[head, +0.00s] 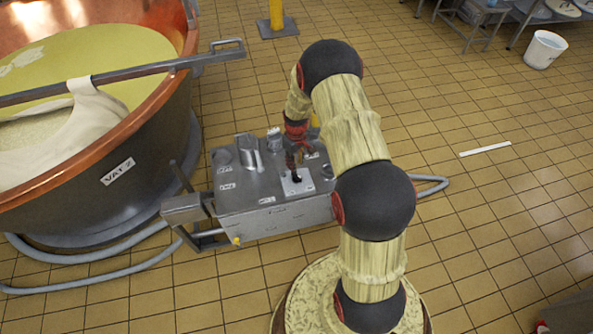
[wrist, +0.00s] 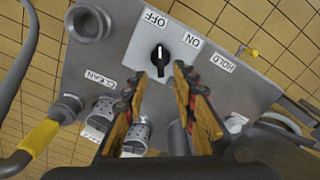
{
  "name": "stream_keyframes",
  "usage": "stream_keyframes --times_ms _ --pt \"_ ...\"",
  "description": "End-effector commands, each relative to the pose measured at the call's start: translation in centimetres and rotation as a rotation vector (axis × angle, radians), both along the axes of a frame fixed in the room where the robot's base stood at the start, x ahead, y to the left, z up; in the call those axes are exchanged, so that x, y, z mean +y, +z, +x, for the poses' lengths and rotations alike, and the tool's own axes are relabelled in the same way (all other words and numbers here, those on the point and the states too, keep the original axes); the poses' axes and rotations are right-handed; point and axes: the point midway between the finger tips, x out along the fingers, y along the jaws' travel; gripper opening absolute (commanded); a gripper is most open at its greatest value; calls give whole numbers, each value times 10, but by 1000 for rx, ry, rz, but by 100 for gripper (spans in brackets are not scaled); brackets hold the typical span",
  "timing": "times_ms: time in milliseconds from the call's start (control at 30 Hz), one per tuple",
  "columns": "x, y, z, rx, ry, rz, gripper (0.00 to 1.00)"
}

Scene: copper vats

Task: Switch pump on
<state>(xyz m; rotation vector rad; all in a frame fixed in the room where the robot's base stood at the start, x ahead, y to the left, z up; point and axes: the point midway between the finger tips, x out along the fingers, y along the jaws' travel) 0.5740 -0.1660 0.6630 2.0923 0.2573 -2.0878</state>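The pump is a grey metal box (head: 270,218) in the middle of the head view, beside the copper vat. In the wrist view its top panel (wrist: 115,62) carries a black rotary knob (wrist: 159,58) on a white plate. The knob's white mark points up in the picture, toward the OFF label (wrist: 155,18). The ON label (wrist: 192,40) is to its upper right, HOLD (wrist: 222,63) further right, CLEAN (wrist: 101,78) to the left. My gripper (wrist: 157,77) is open, its fingers apart, with the knob showing between and beyond the tips. Contact cannot be told.
The copper vat (head: 125,205) labelled VAT 2 stands at left, with a metal bar (head: 120,77) across it. Metal pipe stubs (wrist: 88,22) rise from the pump top. A hose (head: 90,270) lies on the floor. Tiled floor (head: 480,210) at right is mostly clear.

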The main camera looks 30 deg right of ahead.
Motion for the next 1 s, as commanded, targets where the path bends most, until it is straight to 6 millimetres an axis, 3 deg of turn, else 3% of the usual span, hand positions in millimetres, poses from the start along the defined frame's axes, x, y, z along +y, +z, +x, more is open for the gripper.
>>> stream_keyframes --times_ms 500,867,1000 --pt "0 -70 -1 3 -2 1 27" --pt "0 -76 -1 2 -2 0 27" --pt "0 -76 -1 2 -2 0 19"
